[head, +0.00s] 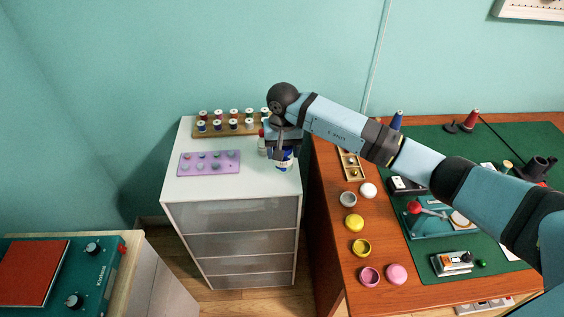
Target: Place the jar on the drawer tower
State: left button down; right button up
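A small white jar with a blue label (285,166) shows just below my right gripper (284,152), at the right edge of the white drawer tower's top (215,190). The gripper points down, its body hiding the jar's upper part. I cannot tell if the fingers grip the jar or only surround it, nor whether the jar's base touches the tower top. My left gripper is not in view.
On the tower top are a rack of thread spools (230,129), a purple tray (209,163) and a small bottle (262,146) close to the gripper. The front of the top is clear. A wooden desk (325,200) with jars, lids and tools stands right.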

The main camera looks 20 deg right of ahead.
aim_at(283, 164)
notch_tip(283, 164, down, 5)
jog(key=shift+f, duration=0.2)
dwell(0.3)
jog(key=shift+f, duration=0.2)
jog(key=o, duration=1.1)
jog(key=shift+c, duration=0.2)
jog(key=shift+r, duration=0.1)
